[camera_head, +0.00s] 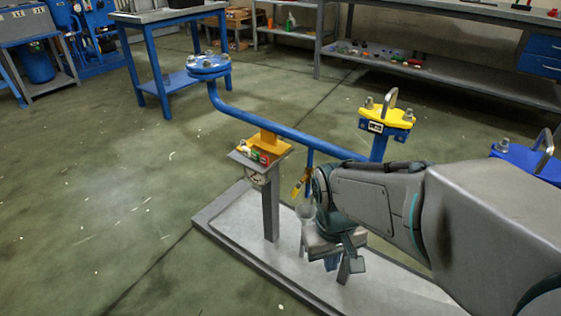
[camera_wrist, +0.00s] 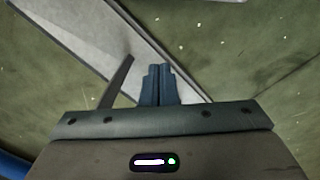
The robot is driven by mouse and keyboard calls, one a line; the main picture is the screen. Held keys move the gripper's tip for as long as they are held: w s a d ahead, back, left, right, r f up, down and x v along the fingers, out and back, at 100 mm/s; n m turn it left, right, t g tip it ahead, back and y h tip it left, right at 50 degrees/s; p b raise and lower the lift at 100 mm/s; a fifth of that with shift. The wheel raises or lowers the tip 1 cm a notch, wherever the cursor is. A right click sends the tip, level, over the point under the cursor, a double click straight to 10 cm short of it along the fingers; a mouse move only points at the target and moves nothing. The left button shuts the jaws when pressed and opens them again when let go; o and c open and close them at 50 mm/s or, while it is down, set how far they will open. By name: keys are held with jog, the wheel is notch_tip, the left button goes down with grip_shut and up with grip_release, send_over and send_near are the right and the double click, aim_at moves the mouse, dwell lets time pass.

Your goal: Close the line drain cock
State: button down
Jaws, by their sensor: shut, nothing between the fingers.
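The line drain cock, with a small yellow handle (camera_head: 299,187), hangs under the blue pipe (camera_head: 285,134) in the head view. The handle slants down to the left. A clear glass vessel (camera_head: 305,209) shows faintly just below it. My gripper (camera_head: 331,263) points down, just right of and below the cock, and partly hides the area behind it. In the wrist view its fingertips (camera_wrist: 157,68) are together with nothing between them, above the floor and the pale base plate (camera_wrist: 75,35). The cock does not show in the wrist view.
The pipe ends in a blue flange (camera_head: 208,65) at left and rests on a yellow support over a grey post (camera_head: 270,208). A yellow-topped fitting (camera_head: 388,115) stands right of the cock, close to my arm. Open floor (camera_head: 90,200) lies to the left.

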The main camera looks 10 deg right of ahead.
aim_at(296, 190)
jog(key=w+d+f+n+g+h+p, duration=0.1)
jog(key=w+d+f+n+h+p, duration=0.45)
jog(key=n+h, duration=0.95)
jog(key=w+a+f+n+t+y, duration=0.2)
jog(key=w+a+f+n+t, duration=0.15)
jog(key=n+t, duration=0.4)
jog(key=w+a+f+n+t+y+p, duration=0.15)
jog(key=w+f+n+t, duration=0.3)
jog(key=n, duration=0.65)
jog(key=w+a+f+n+t+y, duration=0.25)
jog(key=w+n+t, duration=0.25)
jog(key=n, duration=0.4)
jog(key=w+d+r+b, duration=0.1)
jog(key=w+b, duration=0.4)
jog(key=w, duration=0.6)
jog(key=shift+d+r+b, duration=0.25)
jog(key=shift+r+b, duration=0.05)
jog(key=shift+r, duration=0.15)
jog(key=shift+s+n, duration=0.1)
jog(key=shift+n, duration=0.15)
